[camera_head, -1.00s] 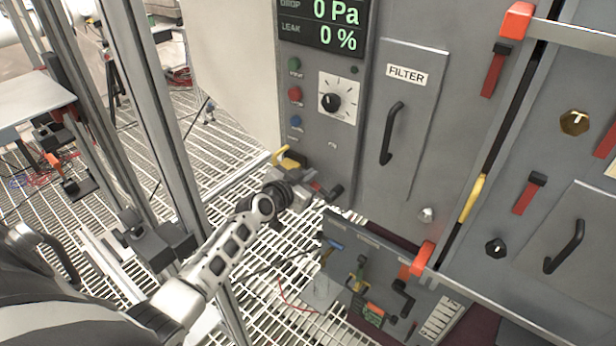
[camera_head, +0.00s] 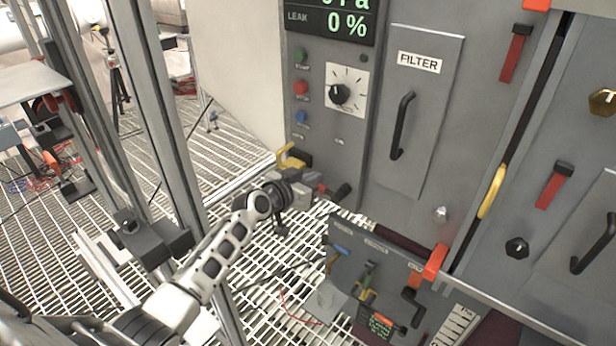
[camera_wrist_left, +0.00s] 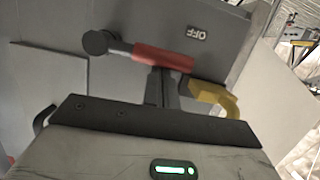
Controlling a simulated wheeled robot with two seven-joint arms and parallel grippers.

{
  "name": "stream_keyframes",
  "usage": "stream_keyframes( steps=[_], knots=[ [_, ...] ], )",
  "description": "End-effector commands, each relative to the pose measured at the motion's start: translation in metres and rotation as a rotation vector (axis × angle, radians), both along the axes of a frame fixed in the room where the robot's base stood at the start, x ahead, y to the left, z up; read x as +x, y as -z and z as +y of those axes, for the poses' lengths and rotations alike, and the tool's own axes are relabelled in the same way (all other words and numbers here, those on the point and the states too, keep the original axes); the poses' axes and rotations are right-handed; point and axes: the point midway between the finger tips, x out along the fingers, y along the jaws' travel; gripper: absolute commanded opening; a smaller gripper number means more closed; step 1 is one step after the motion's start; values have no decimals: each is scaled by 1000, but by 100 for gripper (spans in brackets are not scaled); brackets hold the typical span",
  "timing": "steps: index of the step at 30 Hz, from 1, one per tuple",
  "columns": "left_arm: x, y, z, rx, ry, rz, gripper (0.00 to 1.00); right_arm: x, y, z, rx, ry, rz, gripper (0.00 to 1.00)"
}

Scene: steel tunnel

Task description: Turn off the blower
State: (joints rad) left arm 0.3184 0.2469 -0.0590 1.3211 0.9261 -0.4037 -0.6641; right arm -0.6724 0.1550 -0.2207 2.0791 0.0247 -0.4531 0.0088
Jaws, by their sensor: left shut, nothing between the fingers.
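A lever with a red sleeve and black round end (camera_wrist_left: 150,56) sits on the grey panel in the left wrist view, beside an "OFF" label (camera_wrist_left: 196,33). Its black end (camera_head: 342,192) also shows in the head view, low on the cabinet. My left gripper (camera_head: 308,186) is shut at the lever, with nothing between its fingers. In the wrist view its dark fingers (camera_wrist_left: 162,87) reach up to the red sleeve and seem to touch it. A yellow handle (camera_wrist_left: 216,97) is just right of the fingers. My right gripper is not in view.
Above are green, red (camera_head: 301,87) and blue buttons, a black dial (camera_head: 340,94) and a display (camera_head: 330,22) reading leak 0%. A filter door (camera_head: 412,110) is to the right. A low panel with small levers (camera_head: 370,280) stands below. A metal post (camera_head: 165,120) stands left.

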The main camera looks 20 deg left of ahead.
Motion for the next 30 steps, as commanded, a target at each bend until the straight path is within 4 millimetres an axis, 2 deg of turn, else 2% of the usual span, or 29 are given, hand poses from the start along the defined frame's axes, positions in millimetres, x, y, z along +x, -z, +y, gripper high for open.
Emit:
stream_keyframes(
  steps=[5, 11, 14, 20, 24, 30],
  knots=[
    [-1, -5, 2, 1, -3, -1, 0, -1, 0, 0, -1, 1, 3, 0],
    [-2, -39, -1, 2, 2, -5, 0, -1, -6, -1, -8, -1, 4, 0],
    [-19, -58, -8, 0, 0, -2, 0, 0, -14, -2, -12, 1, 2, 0],
    [-49, -95, -19, 1, -1, -4, 0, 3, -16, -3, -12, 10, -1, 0],
    [-79, -105, -32, -1, 1, 0, 0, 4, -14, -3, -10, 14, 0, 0],
    [-112, -121, -45, -1, 0, -1, 0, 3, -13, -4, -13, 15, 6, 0]
  ],
)
